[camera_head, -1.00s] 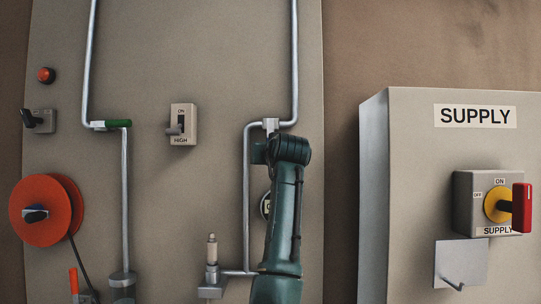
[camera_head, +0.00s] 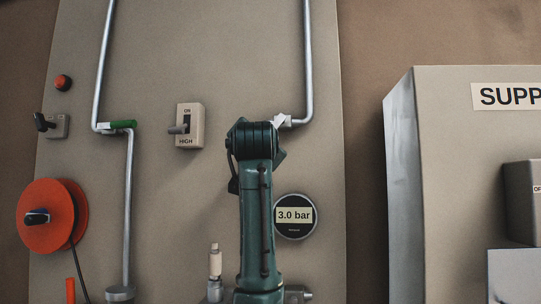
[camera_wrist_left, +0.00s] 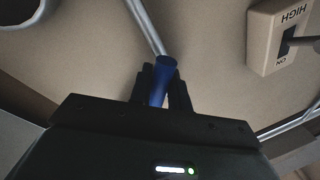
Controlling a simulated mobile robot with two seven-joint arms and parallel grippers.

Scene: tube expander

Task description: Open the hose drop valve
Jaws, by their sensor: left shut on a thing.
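A blue handle (camera_wrist_left: 161,80) shows in the left wrist view, at the end of a grey pipe (camera_wrist_left: 146,25). My left gripper (camera_wrist_left: 163,73) is shut on this handle, with a dark finger on each side. In the head view my arm rises in front of the right-hand pipe and hides the gripper and the handle. A pale valve fitting (camera_head: 284,121) shows just right of the arm's top, at the pipe bend. A green-handled valve (camera_head: 122,124) sits on the left-hand pipe, its handle level. My right gripper is not in view.
A round gauge (camera_head: 295,216) right of my arm reads 3.0 bar. The ON/HIGH switch (camera_head: 190,126) is left of it. A red reel (camera_head: 62,202) is at the far left. The supply cabinet (camera_head: 430,180) stands at the right.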

